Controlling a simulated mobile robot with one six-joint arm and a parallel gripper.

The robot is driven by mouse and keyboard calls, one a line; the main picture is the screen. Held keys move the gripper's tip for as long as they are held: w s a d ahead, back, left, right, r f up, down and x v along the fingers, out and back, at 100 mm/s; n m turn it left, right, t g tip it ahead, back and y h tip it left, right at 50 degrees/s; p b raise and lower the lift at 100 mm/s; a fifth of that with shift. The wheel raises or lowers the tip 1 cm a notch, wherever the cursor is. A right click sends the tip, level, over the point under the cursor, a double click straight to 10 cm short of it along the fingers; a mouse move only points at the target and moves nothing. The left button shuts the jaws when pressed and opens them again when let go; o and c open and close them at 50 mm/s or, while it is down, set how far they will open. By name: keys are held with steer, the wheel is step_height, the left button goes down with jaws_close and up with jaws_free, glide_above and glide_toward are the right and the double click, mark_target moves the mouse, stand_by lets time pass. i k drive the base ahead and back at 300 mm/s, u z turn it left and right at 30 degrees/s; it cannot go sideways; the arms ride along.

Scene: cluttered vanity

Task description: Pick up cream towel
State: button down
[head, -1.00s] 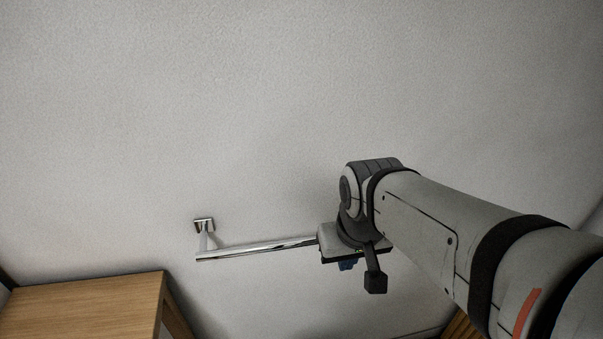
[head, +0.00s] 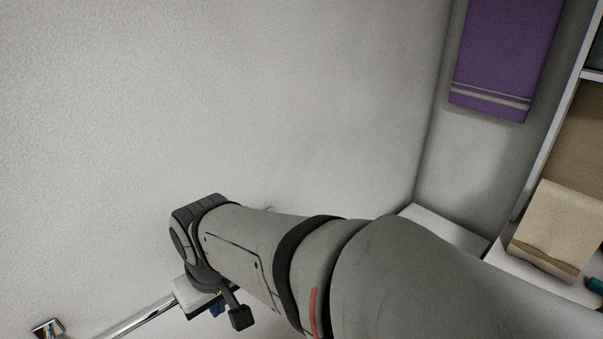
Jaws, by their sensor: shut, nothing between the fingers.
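The cream towel (head: 560,227) is at the right side of the head view, with a tan band near its lower edge. It lies folded or draped on a white surface, and part of its right side is cut off by the frame. My gripper (head: 217,307) is at the far end of my arm at lower left, seen from behind, with its fingertips mostly hidden. It is shut and empty, well to the left of the cream towel and apart from it.
A purple towel (head: 508,55) hangs on the wall at upper right. A chrome bar (head: 140,318) is on the wall at lower left, close to my gripper. A white shelf unit (head: 556,128) with a wooden back stands at right. The wall between is bare.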

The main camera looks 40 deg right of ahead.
mark_target(560, 229)
steer(key=z, duration=2.4)
steer(key=i, duration=0.85)
steer(key=z, duration=1.15)
